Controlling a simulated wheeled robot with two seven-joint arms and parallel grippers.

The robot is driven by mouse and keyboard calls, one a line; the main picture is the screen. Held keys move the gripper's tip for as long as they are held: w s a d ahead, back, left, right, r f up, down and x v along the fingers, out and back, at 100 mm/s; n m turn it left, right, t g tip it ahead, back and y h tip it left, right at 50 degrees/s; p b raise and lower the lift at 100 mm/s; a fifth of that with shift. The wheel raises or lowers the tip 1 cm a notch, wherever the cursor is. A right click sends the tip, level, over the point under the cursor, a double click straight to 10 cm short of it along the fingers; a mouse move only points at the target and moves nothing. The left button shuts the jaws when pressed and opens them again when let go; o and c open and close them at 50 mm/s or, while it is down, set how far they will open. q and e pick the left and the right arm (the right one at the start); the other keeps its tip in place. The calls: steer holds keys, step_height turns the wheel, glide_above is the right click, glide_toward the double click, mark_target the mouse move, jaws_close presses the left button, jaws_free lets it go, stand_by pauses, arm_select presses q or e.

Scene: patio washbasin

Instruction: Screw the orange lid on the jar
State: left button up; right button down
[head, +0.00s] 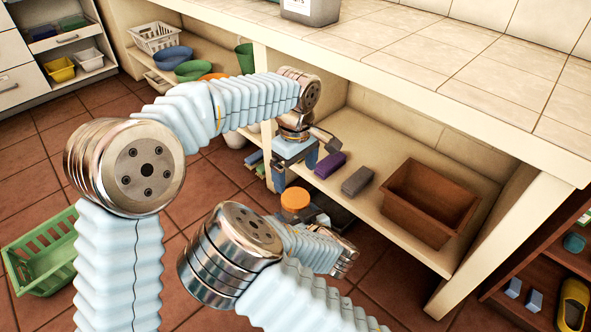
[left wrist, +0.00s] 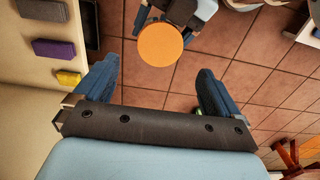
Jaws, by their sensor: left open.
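The orange lid (head: 295,199) is a round disc below my left gripper (head: 294,172) in the head view. In the left wrist view the lid (left wrist: 160,45) lies beyond the two blue fingertips of my left gripper (left wrist: 155,82), near the top middle. The left gripper is open, with nothing between its fingers. My right gripper (left wrist: 178,14) shows partly behind the lid in the left wrist view. The lid covers its fingertips, so its grip cannot be told. The jar does not show clearly; whatever is under the lid is hidden.
Right of my left gripper, a low shelf holds a purple block (head: 330,164), a grey block (head: 357,181) and a brown box (head: 430,206). The tiled counter (head: 420,45) hangs above it. A green crate (head: 42,250) stands on the floor at left.

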mark_target(296, 197)
arm_select(q)
steer(key=shift+f, duration=4)
steer(key=c, duration=1.1)
steer(key=m, duration=0.5)
steer(key=shift+m, duration=0.3)
steer(key=m, duration=0.4)
